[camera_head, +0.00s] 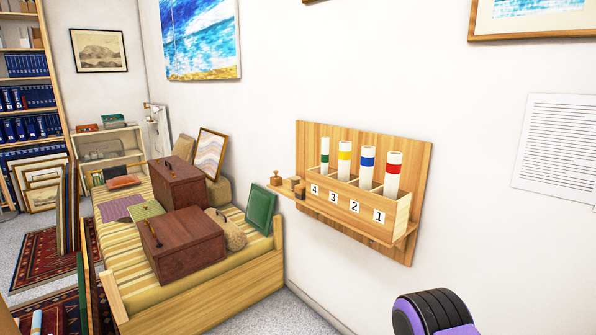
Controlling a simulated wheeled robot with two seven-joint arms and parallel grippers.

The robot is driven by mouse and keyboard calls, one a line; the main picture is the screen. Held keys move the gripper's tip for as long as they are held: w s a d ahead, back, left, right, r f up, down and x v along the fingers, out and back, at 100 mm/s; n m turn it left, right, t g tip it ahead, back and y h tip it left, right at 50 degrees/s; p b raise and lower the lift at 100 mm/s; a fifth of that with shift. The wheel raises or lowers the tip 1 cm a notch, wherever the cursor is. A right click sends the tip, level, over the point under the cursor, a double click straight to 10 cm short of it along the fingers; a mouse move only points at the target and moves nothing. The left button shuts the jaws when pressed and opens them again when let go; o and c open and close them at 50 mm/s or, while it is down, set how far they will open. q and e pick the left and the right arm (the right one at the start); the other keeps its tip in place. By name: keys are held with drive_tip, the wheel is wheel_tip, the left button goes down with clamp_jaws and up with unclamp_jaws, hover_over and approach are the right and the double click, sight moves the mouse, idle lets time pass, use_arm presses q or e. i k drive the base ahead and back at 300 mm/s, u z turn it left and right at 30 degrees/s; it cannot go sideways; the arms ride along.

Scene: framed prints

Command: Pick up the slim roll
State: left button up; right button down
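A wooden rack (418,190) is fixed to the white wall right of centre. Its box has numbered compartments marked 4, 3, 2, 1 from left to right. The slimmest roll (325,152), white with a green band, stands upright in compartment 4. Thicker white rolls stand upright beside it: a yellow-banded roll (344,160) in 3, a blue-banded roll (367,164) in 2 and a red-banded roll (393,173) in 1. The lower ends of the rolls are hidden by the box front. Neither gripper shows; a purple and black part at the bottom right appears to be my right arm.
A bed-like wooden frame (210,300) with brown cases (183,243), a green frame (261,207) and other items stands left of the rack. Small wooden blocks (298,187) sit on a ledge by the rack's left end.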

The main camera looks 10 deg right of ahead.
sight(325, 140)
drive_tip(key=i, duration=1.5)
drive_tip(key=u, duration=0.8)
drive_tip(key=i, duration=0.7)
drive_tip(key=z, duration=3.25)
